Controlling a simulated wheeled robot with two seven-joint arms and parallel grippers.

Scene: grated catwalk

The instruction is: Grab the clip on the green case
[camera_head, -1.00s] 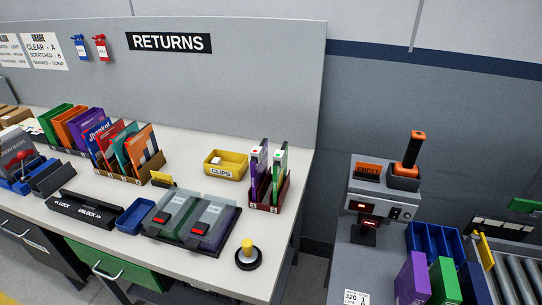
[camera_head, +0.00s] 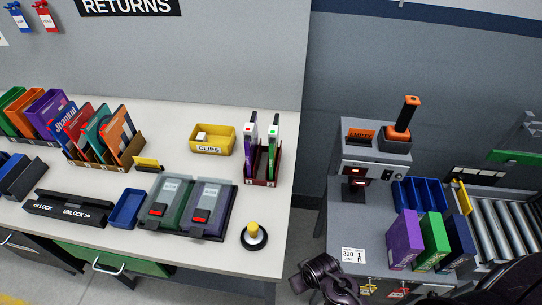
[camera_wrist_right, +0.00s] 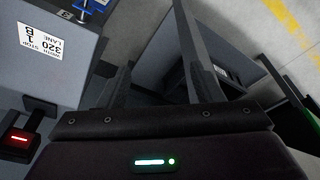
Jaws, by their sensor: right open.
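A green case (camera_head: 271,154) stands upright beside a purple case (camera_head: 252,160) in a dark red rack (camera_head: 263,183) at the right end of the table. Each has a white piece at its top, with a green mark on the green case's piece (camera_head: 273,131). A greenish case (camera_head: 170,192) also lies flat in a dark holder, with a grey and red piece (camera_head: 158,209) on it. Another green case (camera_head: 432,240) stands on the right-hand bench. My right gripper (camera_wrist_right: 160,75) is open and empty over the floor beside that bench, away from the cases. My left gripper is out of view.
A yellow CLIPS bin (camera_head: 213,149) stands left of the rack. A yellow-topped button (camera_head: 253,236) sits near the table's front edge. A gap separates the table and bench.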

